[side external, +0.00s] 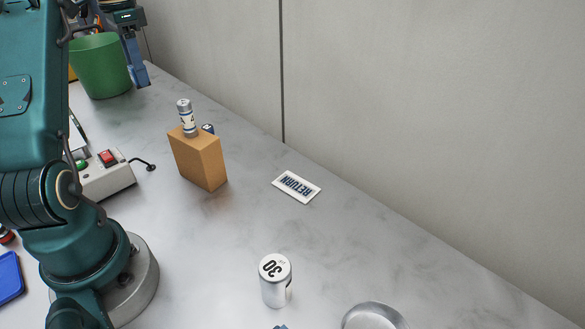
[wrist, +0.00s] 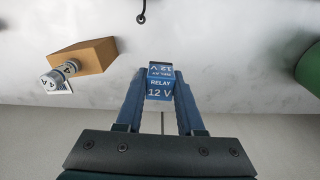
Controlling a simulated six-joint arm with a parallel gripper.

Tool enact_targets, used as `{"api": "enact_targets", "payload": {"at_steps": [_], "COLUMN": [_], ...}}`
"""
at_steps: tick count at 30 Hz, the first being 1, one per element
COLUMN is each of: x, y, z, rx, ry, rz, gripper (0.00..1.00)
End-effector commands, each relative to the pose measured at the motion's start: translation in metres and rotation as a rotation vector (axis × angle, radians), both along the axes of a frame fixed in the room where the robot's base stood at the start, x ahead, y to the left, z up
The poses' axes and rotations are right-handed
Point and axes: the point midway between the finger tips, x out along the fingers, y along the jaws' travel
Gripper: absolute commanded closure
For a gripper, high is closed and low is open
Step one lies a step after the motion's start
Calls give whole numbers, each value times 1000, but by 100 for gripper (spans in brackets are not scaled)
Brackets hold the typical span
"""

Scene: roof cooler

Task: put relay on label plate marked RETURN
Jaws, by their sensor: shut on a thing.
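The relay (wrist: 160,88) is a small blue block lettered RELAY 12 V, seen in the wrist view. My gripper (wrist: 160,80) is shut on it, with one blue finger on each side. In the side external view my gripper (side external: 140,80) is at the far back left, beside the green bucket; I cannot make out the relay there. The label plate marked RETURN (side external: 297,187) is a white card with dark letters, flat on the grey worktop near the wall. It lies well to the right of my gripper and nearer the camera.
A tan block (side external: 199,160) with a small upright cylinder (side external: 187,117) on top stands between my gripper and the plate. A green bucket (side external: 100,66), a switch box (side external: 105,178), a silver can (side external: 275,282) and a metal dish (side external: 374,317) stand around. The worktop around the plate is clear.

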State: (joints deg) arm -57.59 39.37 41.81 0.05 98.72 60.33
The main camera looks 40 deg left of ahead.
Motion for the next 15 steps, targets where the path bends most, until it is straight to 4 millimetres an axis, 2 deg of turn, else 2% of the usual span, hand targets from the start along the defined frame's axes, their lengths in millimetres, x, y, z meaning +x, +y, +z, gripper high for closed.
{"api": "enact_targets", "payload": {"at_steps": [8,11,15], "x": [38,52,72], "y": [-46,-70,-112], "z": [0,1,1], "rx": [-2,-2,-2], "ry": [1,0,1], "rz": [-361,-532,-827], "gripper": [100,100,100]}}
